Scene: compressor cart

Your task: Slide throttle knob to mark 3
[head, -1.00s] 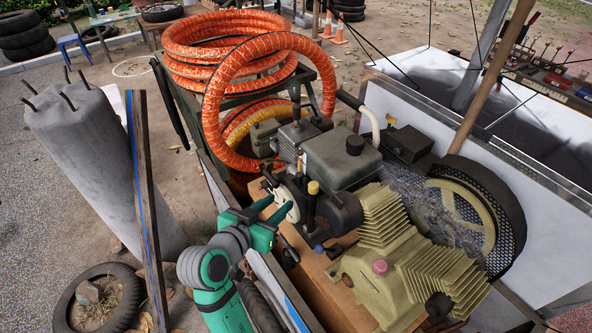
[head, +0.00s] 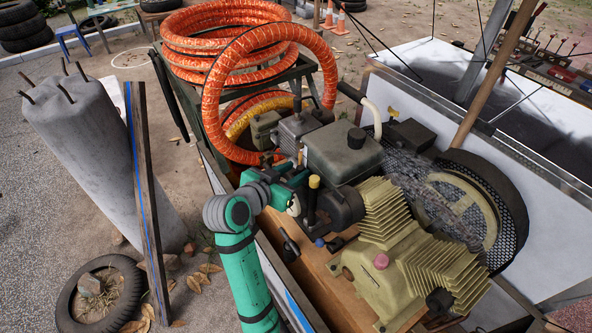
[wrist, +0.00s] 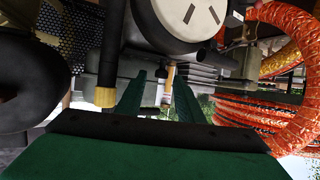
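My gripper (head: 295,188) reaches in at the left side of the engine (head: 340,154), by the pale starter disc (wrist: 185,18). In the wrist view my gripper (wrist: 160,80) is open, with its two green fingers apart. A small part with a yellowish band (wrist: 171,73) shows in the gap between the fingers, seemingly beyond the tips. I cannot tell whether it is the throttle knob. A yellow-capped upright post (head: 314,183) stands just right of my gripper, outside the fingers; its yellow cap (wrist: 105,97) shows left in the wrist view. No mark 3 is readable.
An orange hose coil (head: 215,75) lies behind the engine. The finned tan compressor (head: 385,270) and the meshed belt guard (head: 470,205) stand to the right. A concrete post (head: 95,150) and a leaning plank (head: 147,200) are on the left.

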